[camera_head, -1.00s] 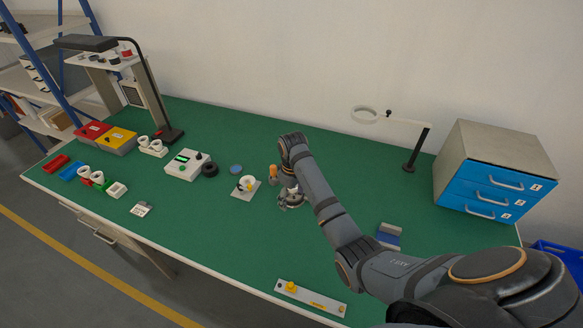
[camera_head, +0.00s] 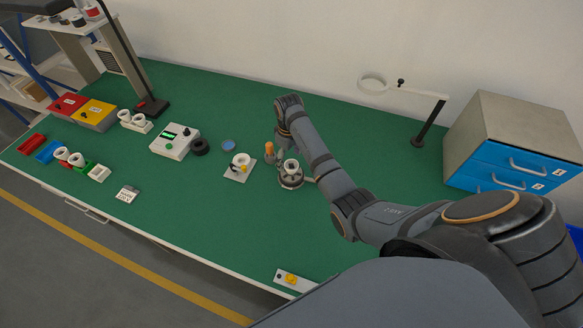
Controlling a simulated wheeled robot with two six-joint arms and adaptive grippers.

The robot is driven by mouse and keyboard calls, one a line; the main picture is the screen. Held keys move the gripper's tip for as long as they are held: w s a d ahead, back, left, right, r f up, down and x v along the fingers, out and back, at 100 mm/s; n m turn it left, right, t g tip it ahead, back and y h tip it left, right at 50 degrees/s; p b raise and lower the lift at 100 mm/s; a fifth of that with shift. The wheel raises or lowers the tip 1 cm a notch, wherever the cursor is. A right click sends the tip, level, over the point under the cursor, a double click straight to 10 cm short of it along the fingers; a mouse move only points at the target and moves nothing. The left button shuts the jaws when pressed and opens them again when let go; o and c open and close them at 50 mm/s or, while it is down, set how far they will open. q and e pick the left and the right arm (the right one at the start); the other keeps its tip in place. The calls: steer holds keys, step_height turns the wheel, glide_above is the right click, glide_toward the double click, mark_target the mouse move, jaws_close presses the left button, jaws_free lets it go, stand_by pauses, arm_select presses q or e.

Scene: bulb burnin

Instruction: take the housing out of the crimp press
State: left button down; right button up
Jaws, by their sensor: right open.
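The crimp press (camera_head: 291,183) is a round grey base with an upright orange-tipped handle (camera_head: 269,148) at its left. A white ring-shaped housing (camera_head: 291,167) sits upright in its top. My right gripper (camera_head: 281,155) points down just behind and left of the housing, close to the handle. It is open and holds nothing that I can see. Its fingers are small and dark here, so I cannot tell whether one touches the press. My left gripper is not in view.
Left of the press stands a fixture plate (camera_head: 239,171) with a white ring. Further left are a tester box (camera_head: 174,141), a black ring (camera_head: 200,147) and white cups in holders (camera_head: 135,121). A magnifier arm (camera_head: 430,122) and drawer cabinet (camera_head: 517,140) stand right.

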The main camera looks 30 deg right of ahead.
mark_target(291, 166)
steer(key=shift+s+d+f+p, duration=0.15)
steer(key=shift+f+p, duration=0.15)
steer(key=shift+f, duration=0.3)
steer(key=shift+s+f+p, duration=0.1)
steer(key=shift+f+p, duration=0.2)
steer(key=shift+f, duration=0.3)
step_height(291, 166, down, 2)
steer(key=shift+f, duration=0.1)
steer(key=shift+w+f, duration=0.1)
steer(key=c, duration=1.1)
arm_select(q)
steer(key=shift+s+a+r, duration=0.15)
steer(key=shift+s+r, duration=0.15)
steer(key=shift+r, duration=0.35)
arm_select(e)
steer(key=shift+c, duration=0.2)
